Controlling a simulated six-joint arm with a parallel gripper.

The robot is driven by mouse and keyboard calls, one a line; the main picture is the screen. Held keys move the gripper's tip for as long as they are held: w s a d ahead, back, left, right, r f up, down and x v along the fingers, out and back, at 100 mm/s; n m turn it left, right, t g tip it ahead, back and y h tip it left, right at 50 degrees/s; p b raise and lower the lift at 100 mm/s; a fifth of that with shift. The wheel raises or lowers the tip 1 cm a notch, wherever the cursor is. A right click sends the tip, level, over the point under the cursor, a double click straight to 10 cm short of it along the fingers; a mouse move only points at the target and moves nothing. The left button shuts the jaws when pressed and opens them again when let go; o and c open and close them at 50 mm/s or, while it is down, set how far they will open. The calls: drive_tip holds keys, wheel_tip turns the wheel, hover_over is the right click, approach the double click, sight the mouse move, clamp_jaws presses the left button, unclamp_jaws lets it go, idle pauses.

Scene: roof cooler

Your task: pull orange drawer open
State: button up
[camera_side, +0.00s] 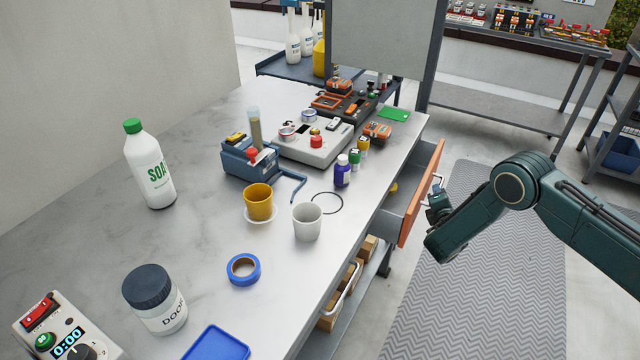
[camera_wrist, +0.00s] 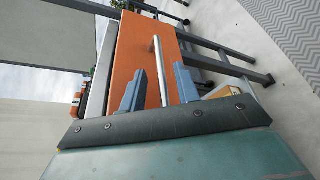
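The orange drawer front (camera_side: 421,194) stands out from the right side of the workbench, so the drawer is partly open in the side view. A small yellow thing lies inside it. The drawer's metal handle (camera_side: 437,182) is on the outer face. My gripper (camera_side: 436,199) is at the handle. In the wrist view, the orange front (camera_wrist: 133,50) fills the middle and the bar handle (camera_wrist: 159,68) runs between my two blue fingers (camera_wrist: 160,88). The fingers are apart, with gaps visible on both sides of the bar. Contact with the handle cannot be made out.
The workbench top (camera_side: 190,250) holds a yellow cup (camera_side: 258,203), a white cup (camera_side: 307,223), blue tape (camera_side: 243,270), a soap bottle (camera_side: 150,165) and tools. A lower shelf with wooden blocks is under the bench. The floor mat (camera_side: 480,280) beside the drawer is clear.

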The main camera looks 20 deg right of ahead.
drive_tip(key=shift+x, duration=1.1)
clamp_jaws()
